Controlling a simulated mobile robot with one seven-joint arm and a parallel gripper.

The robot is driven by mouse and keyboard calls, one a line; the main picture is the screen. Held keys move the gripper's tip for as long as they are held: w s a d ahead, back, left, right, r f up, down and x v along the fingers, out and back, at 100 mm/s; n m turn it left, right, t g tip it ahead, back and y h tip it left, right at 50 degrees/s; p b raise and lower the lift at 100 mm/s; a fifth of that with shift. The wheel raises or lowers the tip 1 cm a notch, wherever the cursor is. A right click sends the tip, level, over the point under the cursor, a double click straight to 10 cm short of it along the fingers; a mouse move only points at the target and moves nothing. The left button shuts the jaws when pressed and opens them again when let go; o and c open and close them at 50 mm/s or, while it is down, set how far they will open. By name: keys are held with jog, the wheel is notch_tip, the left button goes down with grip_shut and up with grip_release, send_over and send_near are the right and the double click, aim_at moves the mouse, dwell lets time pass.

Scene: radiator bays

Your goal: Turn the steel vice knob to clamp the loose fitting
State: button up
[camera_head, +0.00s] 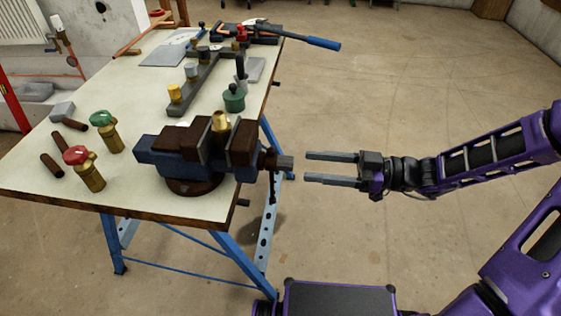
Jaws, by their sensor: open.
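The vice (178,148) is a dark blue and brown bench vice on the table's front right corner. Its steel knob (285,162) sticks out to the right past the table edge. A brass fitting (220,122) stands upright at the vice's jaws; I cannot tell whether the jaws touch it. My gripper (306,167) comes from the right and is open and empty. Its two fingers point left at the knob, with their tips a small gap to the right of it. Nothing hides the knob from this view.
The white workbench top (50,170) stands on blue trestle legs (233,262). Brass valves with a red cap (76,156) and a green cap (104,120) stand left of the vice. A rail with fittings (195,85) and blue-handled tool (318,43) lie behind. Floor to the right is clear.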

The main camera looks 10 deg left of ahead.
aim_at(276, 162)
jog(key=shift+w+a, duration=0.1)
jog(key=shift+a, duration=2.4)
grip_shut()
